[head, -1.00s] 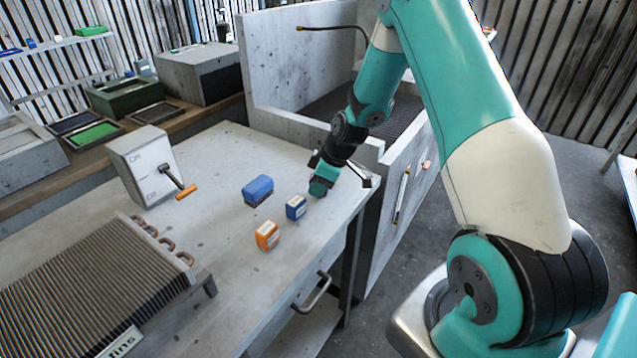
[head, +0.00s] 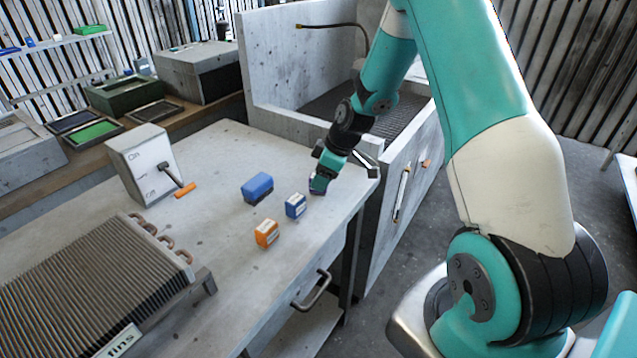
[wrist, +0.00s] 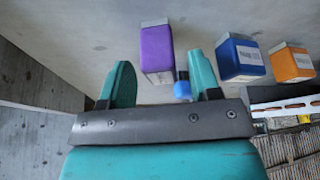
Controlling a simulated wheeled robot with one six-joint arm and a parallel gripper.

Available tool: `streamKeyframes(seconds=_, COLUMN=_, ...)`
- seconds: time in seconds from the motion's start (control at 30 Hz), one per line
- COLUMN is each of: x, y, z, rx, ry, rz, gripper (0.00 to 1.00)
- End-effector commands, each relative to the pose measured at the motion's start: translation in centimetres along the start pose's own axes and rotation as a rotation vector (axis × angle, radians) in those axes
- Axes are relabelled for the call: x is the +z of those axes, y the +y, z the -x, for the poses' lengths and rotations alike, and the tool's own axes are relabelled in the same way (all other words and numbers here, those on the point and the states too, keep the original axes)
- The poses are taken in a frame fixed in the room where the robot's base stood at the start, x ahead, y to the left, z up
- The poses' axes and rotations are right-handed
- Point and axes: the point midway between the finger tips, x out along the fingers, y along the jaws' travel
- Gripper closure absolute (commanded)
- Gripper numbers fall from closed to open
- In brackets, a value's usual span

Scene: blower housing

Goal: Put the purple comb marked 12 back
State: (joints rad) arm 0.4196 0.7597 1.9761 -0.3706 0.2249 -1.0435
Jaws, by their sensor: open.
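The purple comb (wrist: 157,52) stands on the bench top in the wrist view, a block with a pale end. It lies ahead of and between the two fingers of my gripper (wrist: 160,62), which are apart and empty; I cannot tell if either touches it. I cannot read a number on it. In the head view my gripper (head: 319,183) is low over the bench's right edge and hides most of the comb. A small blue-tipped cylinder (wrist: 182,88) shows beside the right finger.
A small blue block (head: 295,206) and an orange block (head: 266,234), both labelled, stand left of my gripper. A larger blue block (head: 257,188) is behind them. A switch box (head: 143,165) and finned radiator (head: 95,285) stand farther left. A concrete basin (head: 300,60) is behind.

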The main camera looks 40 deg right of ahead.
Motion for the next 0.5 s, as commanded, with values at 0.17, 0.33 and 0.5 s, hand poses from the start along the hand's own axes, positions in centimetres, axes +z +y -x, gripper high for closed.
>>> streamKeyframes(seconds=0.17, x=0.0, y=0.1, z=4.2, rx=0.006, ry=0.002, rz=0.001, gripper=0.43)
streamKeyframes(seconds=0.33, x=0.0, y=0.1, z=7.3, rx=0.003, ry=0.001, rz=0.000, gripper=0.43)
streamKeyframes(seconds=0.5, x=-0.2, y=-0.2, z=9.1, rx=0.000, ry=0.001, rz=0.000, gripper=0.43)
